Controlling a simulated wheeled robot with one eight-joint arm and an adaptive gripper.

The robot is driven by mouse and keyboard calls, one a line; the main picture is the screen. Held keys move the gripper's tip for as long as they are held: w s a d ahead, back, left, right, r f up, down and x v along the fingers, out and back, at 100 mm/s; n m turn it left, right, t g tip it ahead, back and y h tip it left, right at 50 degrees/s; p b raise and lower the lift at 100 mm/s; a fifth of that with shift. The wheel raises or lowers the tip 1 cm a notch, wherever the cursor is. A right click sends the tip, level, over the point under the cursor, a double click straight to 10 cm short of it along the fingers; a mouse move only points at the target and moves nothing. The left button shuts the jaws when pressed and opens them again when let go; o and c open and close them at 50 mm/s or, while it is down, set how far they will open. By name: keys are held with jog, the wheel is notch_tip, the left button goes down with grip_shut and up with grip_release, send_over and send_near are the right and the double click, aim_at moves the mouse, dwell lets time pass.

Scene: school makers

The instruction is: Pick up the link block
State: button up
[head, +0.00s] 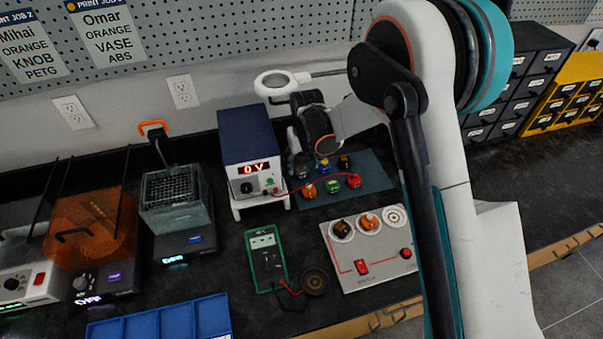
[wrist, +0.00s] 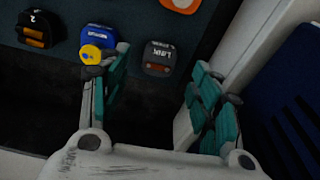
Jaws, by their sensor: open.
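The link block (wrist: 158,58) is dark grey with a pale label and a reddish-brown part. In the wrist view it lies on the dark mat (wrist: 125,15), just beyond and between my gripper's (wrist: 158,85) teal-padded fingers. The fingers are apart with nothing between the pads. In the head view the grey block (head: 301,171) sits at the mat's far left corner, partly hard to make out below my arm's end. A blue block with a yellow part (wrist: 97,42) is close beside the left finger; I cannot tell whether they touch.
A black block (wrist: 38,28) and an orange block (wrist: 180,4) also lie on the mat. The blue power supply (head: 249,150) stands close left of the mat in the head view. A white board (head: 350,272) and green multimeter (head: 266,260) are in front.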

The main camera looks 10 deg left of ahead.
aim_at(302, 170)
jog(key=f, duration=0.2)
jog(key=f+b, duration=0.1)
jog(key=shift+w+a+f, duration=0.1)
jog(key=shift+w+f, duration=0.25)
jog(key=c, duration=1)
jog(key=shift+r, duration=0.15)
